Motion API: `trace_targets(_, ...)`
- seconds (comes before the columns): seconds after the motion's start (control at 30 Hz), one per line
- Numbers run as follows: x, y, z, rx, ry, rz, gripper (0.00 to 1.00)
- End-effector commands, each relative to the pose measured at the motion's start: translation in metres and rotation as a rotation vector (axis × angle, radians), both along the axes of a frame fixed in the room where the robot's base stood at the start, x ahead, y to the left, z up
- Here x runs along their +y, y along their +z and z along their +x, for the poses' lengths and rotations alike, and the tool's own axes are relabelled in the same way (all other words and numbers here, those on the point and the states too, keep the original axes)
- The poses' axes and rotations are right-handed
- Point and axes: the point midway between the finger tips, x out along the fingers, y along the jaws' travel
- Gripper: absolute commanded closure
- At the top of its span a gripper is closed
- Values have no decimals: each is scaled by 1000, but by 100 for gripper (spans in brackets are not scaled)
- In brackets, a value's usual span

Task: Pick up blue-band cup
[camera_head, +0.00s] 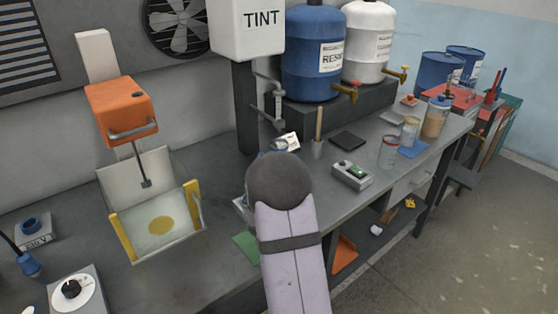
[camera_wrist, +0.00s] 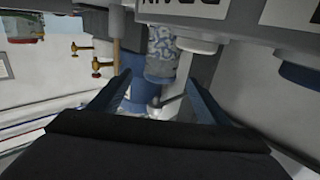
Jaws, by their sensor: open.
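A clear cup with a blue rim band (camera_head: 280,145) shows just behind the dark round end of my arm in the head view; its lower part is hidden. In the wrist view my gripper (camera_wrist: 158,79) has its two dark blue fingers spread apart, with no object clearly held. A blue-and-white patterned cylinder (camera_wrist: 161,50) shows beyond and between the fingertips; I cannot tell if it is the cup. My arm hides the gripper in the head view.
A red-banded cup (camera_head: 388,152) and a yellow-banded cup (camera_head: 410,131) stand on the right of the bench. A stick holder (camera_head: 317,149), a dark square pad (camera_head: 347,140) and a small scale (camera_head: 352,175) are nearer. The tint tank (camera_head: 247,35) hangs overhead.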

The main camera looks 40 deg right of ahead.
Motion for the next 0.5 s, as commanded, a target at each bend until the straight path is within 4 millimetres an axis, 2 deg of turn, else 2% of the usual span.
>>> trace_targets(0.23,-5,1,5,2,0,1,30)
trace_targets(0.5,-24,2,26,3,0,1,30)
